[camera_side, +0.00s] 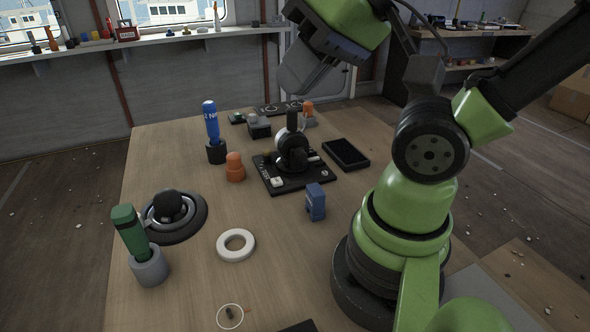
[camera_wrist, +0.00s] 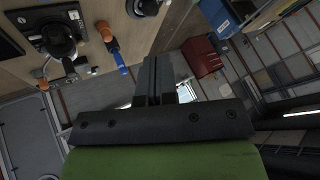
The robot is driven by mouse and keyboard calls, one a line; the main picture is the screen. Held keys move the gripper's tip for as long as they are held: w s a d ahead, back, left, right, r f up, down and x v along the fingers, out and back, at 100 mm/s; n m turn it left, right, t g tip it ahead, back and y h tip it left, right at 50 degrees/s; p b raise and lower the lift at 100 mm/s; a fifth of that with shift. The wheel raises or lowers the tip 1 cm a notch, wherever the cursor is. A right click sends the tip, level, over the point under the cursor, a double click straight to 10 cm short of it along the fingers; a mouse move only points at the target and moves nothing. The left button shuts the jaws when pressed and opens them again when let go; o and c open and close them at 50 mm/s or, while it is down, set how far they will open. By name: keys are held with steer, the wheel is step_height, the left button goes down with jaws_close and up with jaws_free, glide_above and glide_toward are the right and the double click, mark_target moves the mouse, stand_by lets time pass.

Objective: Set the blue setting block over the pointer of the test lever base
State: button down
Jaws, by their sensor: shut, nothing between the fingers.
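The blue setting block (camera_side: 315,203) stands on the wooden table, in front and to the right of a black square base. I take this square base (camera_side: 285,184) for the test lever base. It carries a dark round lever housing with a pale part and an upright black knob (camera_side: 292,120); I cannot make out the pointer clearly. The square base also shows in the wrist view (camera_wrist: 33,38), at the upper left; I cannot make out the block there. My gripper (camera_side: 312,76) is high above the table's far side, away from the block. Its fingers (camera_wrist: 153,62) are shut and empty.
Near the base stand an orange-capped piece (camera_side: 235,168), a blue-handled tool (camera_side: 211,122) in a dark holder and a black tray (camera_side: 346,154). A green-handled tool (camera_side: 129,232), a round dark dial (camera_side: 190,222) and a white ring (camera_side: 236,258) occupy the front left.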

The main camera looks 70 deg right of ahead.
steer(key=c, duration=1.8)
jaws_free()
steer(key=o, duration=0.4)
steer(key=shift+w, duration=0.1)
steer(key=shift+c, duration=0.2)
steer(key=o, duration=0.7)
steer(key=w+d+f+m, duration=0.1)
steer(key=d+f+m+g+h, duration=0.1)
steer(key=m, duration=0.1)
steer(key=shift+w+m, duration=0.3)
steer(key=shift+w, duration=0.05)
steer(key=shift+o, duration=1.4)
steer(key=w+d+f+m+g+h, duration=0.1)
steer(key=w+d+f+m+g, duration=0.1)
steer(key=d+f+m, duration=0.2)
steer(key=shift+m, duration=1.2)
steer(key=m+g, duration=0.4)
steer(key=m, duration=0.9)
glide_toward(316, 189)
steer(key=shift+w, duration=0.2)
steer(key=shift+d+f, duration=0.1)
steer(key=shift+f, duration=0.45)
step_height(316, 189, down, 9)
steer(key=shift+f, duration=0.1)
